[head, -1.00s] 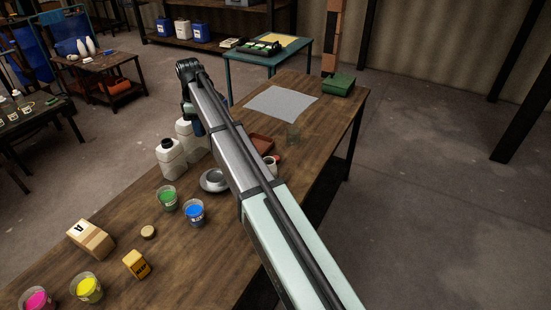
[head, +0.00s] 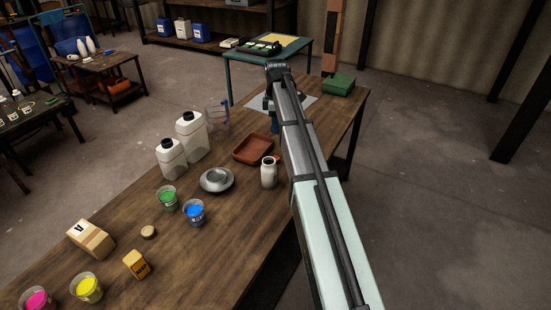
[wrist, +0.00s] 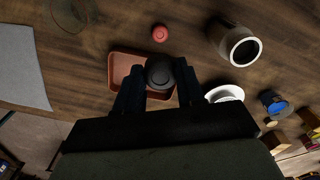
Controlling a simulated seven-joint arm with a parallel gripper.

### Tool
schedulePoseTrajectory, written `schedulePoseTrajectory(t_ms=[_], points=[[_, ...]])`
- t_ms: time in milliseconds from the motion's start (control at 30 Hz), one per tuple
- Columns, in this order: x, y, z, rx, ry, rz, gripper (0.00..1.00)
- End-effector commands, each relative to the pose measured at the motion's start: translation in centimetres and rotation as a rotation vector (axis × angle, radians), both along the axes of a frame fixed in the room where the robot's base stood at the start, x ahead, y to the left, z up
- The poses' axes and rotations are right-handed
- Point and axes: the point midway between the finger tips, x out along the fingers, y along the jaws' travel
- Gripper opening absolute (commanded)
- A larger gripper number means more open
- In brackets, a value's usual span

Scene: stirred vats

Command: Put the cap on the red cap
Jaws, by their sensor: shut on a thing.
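My gripper (wrist: 160,88) is shut on a dark round cap (wrist: 160,70), held between its two fingers in the wrist view. The red cap (wrist: 160,33) is small and round and stands on the wooden table, just beyond the held cap and apart from it in that view. In the head view only a sliver of the red cap (head: 278,156) shows beside the white jar, close to my arm. My arm hides most of the gripper and the held cap there.
A red-brown tray (wrist: 117,72) lies below the held cap in the wrist view. A white jar (head: 268,175) stands near the red cap. A grey dish (head: 217,188), white bottles (head: 192,142), paint cups and a clear jug (head: 217,117) stand to the left. A green box (head: 339,84) is at the far end.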

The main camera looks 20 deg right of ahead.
Motion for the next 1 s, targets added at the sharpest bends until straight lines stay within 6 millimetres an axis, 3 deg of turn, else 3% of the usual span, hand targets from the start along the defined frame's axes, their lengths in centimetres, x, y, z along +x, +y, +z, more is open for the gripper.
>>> schedulePoseTrajectory(t_ms=[100, 367, 633, 1000], points=[[-0.1, 0.0, -1.6, 0.0, 0.001, -0.001, 0.1], [0.0, 0.0, -3.7, 0.0, 0.0, -0.001, 0.1], [-0.1, 0.0, -7.8, -0.001, 0.001, -0.002, 0.1], [0.0, 0.0, -11.3, -0.001, 0.0, -0.002, 0.1]])
